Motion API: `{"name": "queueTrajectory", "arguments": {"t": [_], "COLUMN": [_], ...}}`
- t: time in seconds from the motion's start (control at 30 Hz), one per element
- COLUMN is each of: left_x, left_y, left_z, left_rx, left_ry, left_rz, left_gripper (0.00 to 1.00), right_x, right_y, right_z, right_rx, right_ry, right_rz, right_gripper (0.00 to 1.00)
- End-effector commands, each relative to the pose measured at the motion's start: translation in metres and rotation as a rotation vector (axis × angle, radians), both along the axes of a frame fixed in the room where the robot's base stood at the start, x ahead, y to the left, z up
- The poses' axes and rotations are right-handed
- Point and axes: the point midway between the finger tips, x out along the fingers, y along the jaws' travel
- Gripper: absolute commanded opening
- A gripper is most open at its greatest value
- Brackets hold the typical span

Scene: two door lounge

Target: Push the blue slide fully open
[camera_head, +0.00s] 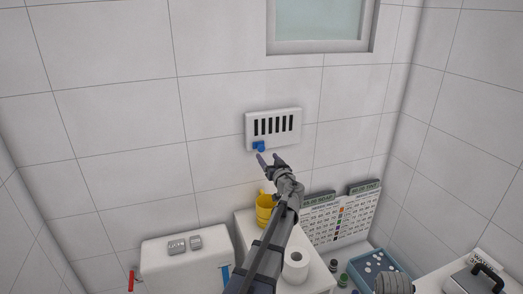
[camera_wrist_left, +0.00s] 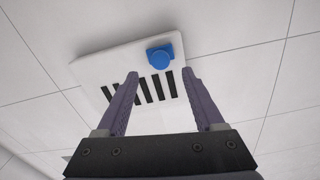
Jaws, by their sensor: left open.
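The blue slide (camera_head: 259,146) is a small blue knob at the lower left of a white wall vent (camera_head: 291,113) with several dark slots. The slots look dark and open in both views. In the left wrist view the blue slide (camera_wrist_left: 160,57) stands out from the vent plate (camera_wrist_left: 92,69), between and beyond my fingertips. My left gripper (camera_head: 269,158) is open and empty, just below the slide in the head view. Contact with the slide is not visible. The right gripper's fingers do not show; a grey rounded part at the bottom right may be my right arm.
A window (camera_head: 320,22) is above the vent. The tiled wall around the vent is clear.

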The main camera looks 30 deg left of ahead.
Motion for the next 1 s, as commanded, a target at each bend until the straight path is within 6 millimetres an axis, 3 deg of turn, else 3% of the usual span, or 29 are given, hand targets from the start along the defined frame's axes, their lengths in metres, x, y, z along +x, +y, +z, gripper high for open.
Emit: {"name": "queueTrajectory", "arguments": {"t": [0.6, 0.9, 1.0], "left_x": [0.048, 0.049, 0.049], "left_y": [0.056, 0.059, 0.059], "left_z": [0.0, 0.0, 0.0], "left_rx": [-0.001, -0.001, -0.001], "left_ry": [0.002, 0.002, 0.002], "left_rz": [0.002, 0.002, 0.002], "left_gripper": [0.69, 0.69, 0.59], "right_x": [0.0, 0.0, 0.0], "right_y": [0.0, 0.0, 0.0], "right_z": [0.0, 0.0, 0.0], "right_rx": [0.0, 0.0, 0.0], "right_ry": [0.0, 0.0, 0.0], "right_rz": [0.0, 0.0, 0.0], "right_gripper": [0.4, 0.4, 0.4]}}
